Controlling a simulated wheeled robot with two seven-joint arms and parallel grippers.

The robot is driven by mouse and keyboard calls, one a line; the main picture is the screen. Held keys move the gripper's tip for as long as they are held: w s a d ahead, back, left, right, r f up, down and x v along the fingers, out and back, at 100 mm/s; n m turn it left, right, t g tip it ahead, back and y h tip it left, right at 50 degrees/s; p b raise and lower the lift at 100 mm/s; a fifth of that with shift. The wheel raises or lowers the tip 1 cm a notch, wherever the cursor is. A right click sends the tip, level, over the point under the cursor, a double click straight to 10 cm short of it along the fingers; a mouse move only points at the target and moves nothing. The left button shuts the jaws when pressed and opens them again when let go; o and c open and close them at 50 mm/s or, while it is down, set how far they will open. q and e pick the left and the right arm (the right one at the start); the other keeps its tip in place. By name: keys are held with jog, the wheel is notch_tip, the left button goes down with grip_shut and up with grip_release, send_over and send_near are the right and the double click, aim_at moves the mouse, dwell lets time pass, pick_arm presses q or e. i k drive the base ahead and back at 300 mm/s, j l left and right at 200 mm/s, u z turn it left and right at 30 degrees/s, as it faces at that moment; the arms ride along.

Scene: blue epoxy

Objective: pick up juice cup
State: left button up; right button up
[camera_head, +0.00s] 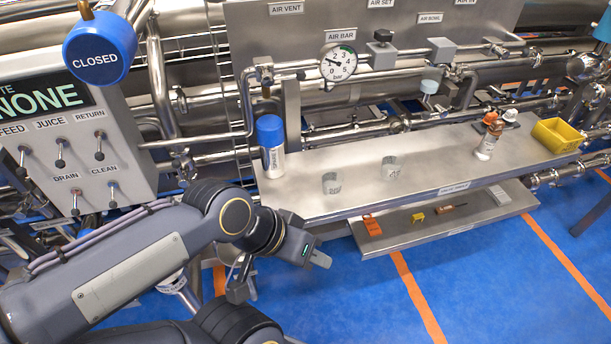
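Two small clear cups stand upright on the upper steel shelf (440,168): a near-left cup (332,183) and a cup to its right (392,168). The writing on them is too small to read, so I cannot tell which is the juice cup. My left gripper (320,259) is in front of and below the shelf's front edge, over the blue floor, apart from both cups. Its fingers are seen edge-on and I cannot tell how far apart they are. No object shows in it. My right gripper is not in view.
A blue-capped bottle (272,160) stands at the shelf's left end. A lower shelf (400,236) holds small items. Pipes and a gauge (338,63) are behind the cups.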

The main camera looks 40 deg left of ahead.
aim_at(332, 178)
jog(key=i+u, duration=0.15)
jog(key=u, duration=0.25)
jog(key=i+l+u, duration=0.1)
jog(key=u, duration=0.35)
jog(key=i+l+u, duration=0.1)
jog(key=u, duration=0.3)
jog(key=i+l+u, duration=0.1)
jog(key=l+u, duration=0.15)
jog(key=u, duration=0.2)
jog(key=l+u, duration=0.2)
jog(key=u, duration=0.2)
jog(key=l+u, duration=0.2)
jog(key=u, duration=0.2)
jog(key=i+l, duration=0.05)
